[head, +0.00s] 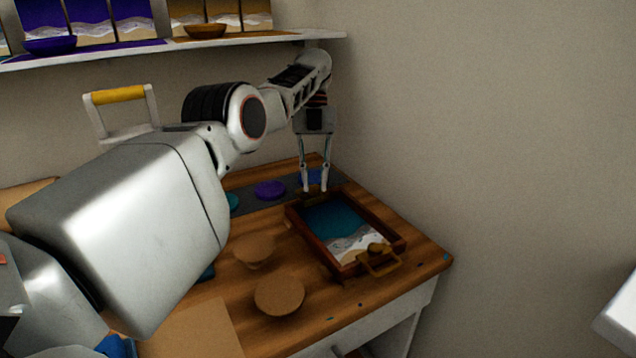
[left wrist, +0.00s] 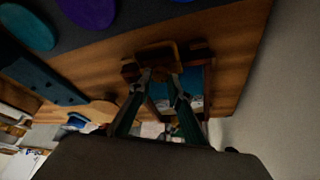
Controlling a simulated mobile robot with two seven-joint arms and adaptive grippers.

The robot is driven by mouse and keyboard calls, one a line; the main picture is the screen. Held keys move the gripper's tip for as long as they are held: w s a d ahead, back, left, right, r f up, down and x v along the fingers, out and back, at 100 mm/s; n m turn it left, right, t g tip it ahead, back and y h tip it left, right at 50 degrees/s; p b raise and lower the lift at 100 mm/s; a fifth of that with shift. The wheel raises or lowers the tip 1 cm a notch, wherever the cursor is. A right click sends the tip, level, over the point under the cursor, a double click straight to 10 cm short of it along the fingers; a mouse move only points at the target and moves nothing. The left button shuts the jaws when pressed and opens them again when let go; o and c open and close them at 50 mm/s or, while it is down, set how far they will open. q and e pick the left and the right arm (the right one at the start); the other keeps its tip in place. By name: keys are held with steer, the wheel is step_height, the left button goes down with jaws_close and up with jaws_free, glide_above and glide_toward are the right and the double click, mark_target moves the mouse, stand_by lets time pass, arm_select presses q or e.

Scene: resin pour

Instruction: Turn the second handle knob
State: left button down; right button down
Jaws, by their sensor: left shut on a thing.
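A wooden-framed tray (head: 374,216) with a blue and white wave picture inside lies on the wooden worktop. A gold-brown handle with a round knob (head: 378,249) is on its near side. My left gripper (head: 314,190) points down at the tray's far side. In the left wrist view its fingertips (left wrist: 161,76) are shut on the brown far handle knob (left wrist: 157,57), with the tray (left wrist: 206,88) behind them. The fingers partly hide this knob in both views. My right gripper is not in view.
Coloured round pads, including a purple one (head: 270,190), lie behind on a dark strip. A shelf (head: 255,41) with pictures and bowls is above. A wall closes off the right.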

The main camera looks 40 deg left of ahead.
arm_select(q)
steer(key=shift+d+f+m, duration=0.1)
steer(key=shift+m, duration=0.2)
steer(key=c, duration=1.8)
jaws_free()
steer(key=shift+c, duration=0.2)
